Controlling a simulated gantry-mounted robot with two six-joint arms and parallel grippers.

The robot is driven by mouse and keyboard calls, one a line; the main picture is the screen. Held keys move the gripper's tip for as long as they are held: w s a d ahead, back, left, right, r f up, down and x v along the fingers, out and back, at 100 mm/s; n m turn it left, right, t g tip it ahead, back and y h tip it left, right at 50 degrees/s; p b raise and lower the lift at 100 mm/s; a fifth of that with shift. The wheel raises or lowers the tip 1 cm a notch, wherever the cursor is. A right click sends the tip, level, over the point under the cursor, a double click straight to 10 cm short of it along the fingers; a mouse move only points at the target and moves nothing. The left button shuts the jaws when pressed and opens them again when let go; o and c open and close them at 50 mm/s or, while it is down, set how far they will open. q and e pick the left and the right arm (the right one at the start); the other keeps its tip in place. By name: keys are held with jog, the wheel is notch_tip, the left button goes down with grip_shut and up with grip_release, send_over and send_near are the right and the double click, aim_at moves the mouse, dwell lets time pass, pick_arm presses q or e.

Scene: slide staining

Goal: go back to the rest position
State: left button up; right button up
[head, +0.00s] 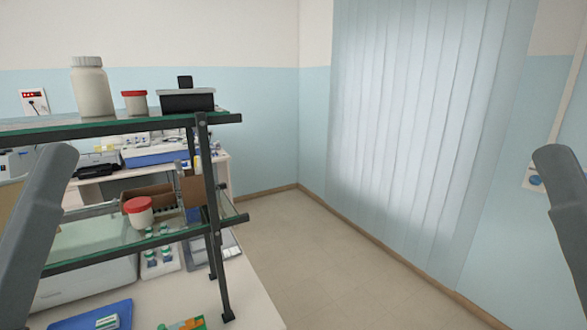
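Only the head view is given. Grey links of my two arms rise at the left and right edges of the picture. Neither gripper shows, so I cannot see whether they are open or hold anything. No object is seen in contact with the visible arm links. The left link stands in front of part of the shelf rack (207,190) and hides some of it.
The rack's upper glass shelf holds a white bottle (92,88), a red-lidded jar (134,104) and a black box (187,102). Another red-lidded jar (139,213) is on the lower shelf. A blue tray (90,318) lies below. Floor (310,250) right of the bench is clear.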

pick_arm(q)
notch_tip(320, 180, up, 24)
jog(key=p, duration=2.1)
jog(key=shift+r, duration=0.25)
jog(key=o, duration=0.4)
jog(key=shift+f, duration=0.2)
